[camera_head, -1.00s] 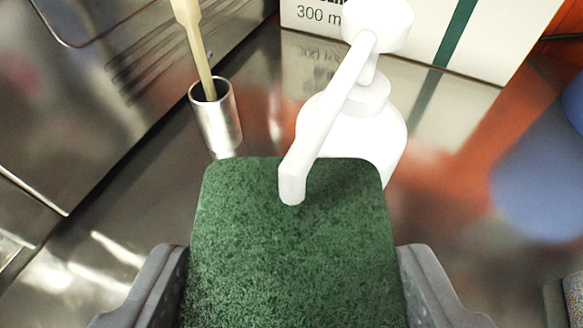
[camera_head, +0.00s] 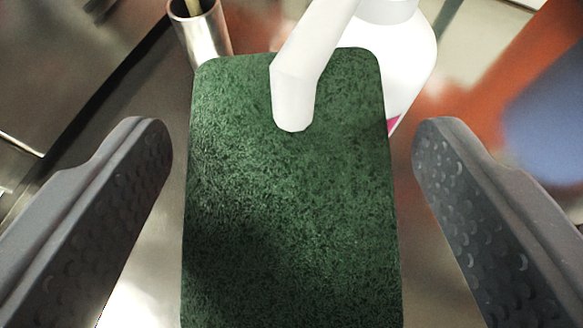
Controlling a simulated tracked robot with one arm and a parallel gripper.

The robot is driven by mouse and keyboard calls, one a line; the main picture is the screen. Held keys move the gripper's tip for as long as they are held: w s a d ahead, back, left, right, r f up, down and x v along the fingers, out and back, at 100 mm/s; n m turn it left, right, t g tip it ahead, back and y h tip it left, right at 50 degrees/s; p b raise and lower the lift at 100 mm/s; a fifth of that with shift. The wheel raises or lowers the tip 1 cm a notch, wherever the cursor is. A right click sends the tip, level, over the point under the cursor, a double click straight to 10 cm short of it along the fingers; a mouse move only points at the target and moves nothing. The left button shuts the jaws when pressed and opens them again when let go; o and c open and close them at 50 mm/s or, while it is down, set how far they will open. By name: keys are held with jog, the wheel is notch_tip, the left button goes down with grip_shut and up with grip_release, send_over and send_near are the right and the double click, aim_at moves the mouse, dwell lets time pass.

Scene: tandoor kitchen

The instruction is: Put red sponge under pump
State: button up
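A sponge (camera_head: 290,220) with a dark green rough top lies in the middle of the view; no red side shows. The white pump bottle (camera_head: 405,60) stands behind it, and its nozzle (camera_head: 297,85) reaches over the far part of the sponge. The nozzle tip overlaps the sponge's top in the picture; I cannot tell the gap between them. My gripper (camera_head: 292,135) is open, with one finger on each side of the sponge and a clear gap on both sides. The sponge's near end is cut off by the picture edge.
A metal cup (camera_head: 203,38) with a stick in it stands behind the sponge at the left. The shiny steel counter (camera_head: 152,225) lies around the sponge. A blurred blue thing (camera_head: 550,125) is at the right.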

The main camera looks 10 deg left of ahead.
jog(key=shift+o, duration=0.3)
jog(key=shift+r, duration=0.15)
jog(key=shift+s+r+p, duration=0.1)
jog(key=shift+r+p, duration=0.25)
jog(key=shift+r, duration=0.2)
jog(key=v, duration=1.2)
notch_tip(320, 180, up, 22)
jog(key=d+t+h, duration=0.1)
jog(key=d+t, duration=0.1)
jog(key=s+a+r, duration=0.1)
jog(key=s+r, duration=0.3)
jog(key=r, duration=0.3)
jog(key=s+a+r+m, duration=0.1)
jog(key=s+r, duration=0.4)
jog(key=r, duration=0.3)
jog(key=s+a+r+t, duration=0.1)
jog(key=s+r, duration=0.4)
jog(key=r, duration=0.3)
jog(key=shift+a+b, duration=0.2)
jog(key=shift+b, duration=0.25)
